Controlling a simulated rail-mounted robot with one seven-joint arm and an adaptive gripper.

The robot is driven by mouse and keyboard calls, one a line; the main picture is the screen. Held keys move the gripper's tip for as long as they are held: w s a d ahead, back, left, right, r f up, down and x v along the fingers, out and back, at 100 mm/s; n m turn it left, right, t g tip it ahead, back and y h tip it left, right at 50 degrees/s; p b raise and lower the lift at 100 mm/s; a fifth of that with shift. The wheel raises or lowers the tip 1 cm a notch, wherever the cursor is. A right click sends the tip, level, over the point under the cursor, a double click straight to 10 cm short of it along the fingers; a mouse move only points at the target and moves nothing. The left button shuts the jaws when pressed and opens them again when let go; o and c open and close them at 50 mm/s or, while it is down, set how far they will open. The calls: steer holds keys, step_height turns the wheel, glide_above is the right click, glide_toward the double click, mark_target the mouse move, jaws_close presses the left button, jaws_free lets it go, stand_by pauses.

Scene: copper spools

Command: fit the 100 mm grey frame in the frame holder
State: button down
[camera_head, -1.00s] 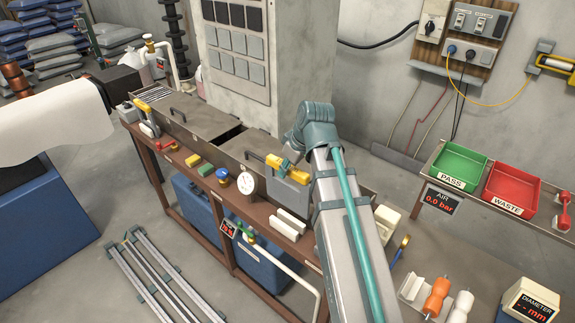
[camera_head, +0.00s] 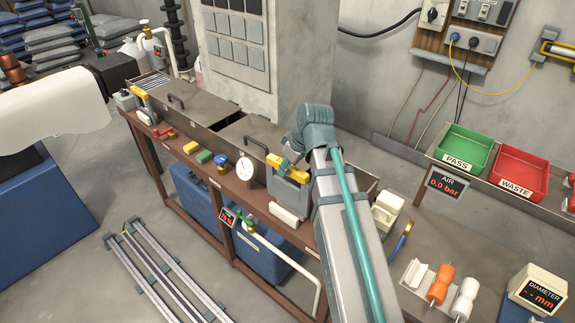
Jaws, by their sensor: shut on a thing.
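My gripper (camera_head: 289,164) is at the bench's near right, partly hidden behind my own forearm. It is shut on a grey block-like piece with yellow parts at its top, which I take for the grey frame (camera_head: 287,189). Its fingertips are too small to make out. The grey frame looks upright, in front of the grey trough; I cannot tell whether it touches the bench. A white block (camera_head: 285,214) lies just below it in the picture. I cannot clearly identify the frame holder. A similar grey piece with a yellow top (camera_head: 142,105) stands at the bench's far left end.
The long trough has grey lids (camera_head: 250,135) with handles. A green PASS tray (camera_head: 463,150) and red WASTE tray (camera_head: 519,174) stand right.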

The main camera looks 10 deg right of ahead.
steer(key=shift+f+b, duration=1.2)
steer(key=shift+f, duration=1.7)
steer(key=c, duration=0.8)
jaws_free()
steer(key=shift+c, duration=0.2)
steer(key=v, duration=1.2)
steer(key=shift+w, duration=0.1)
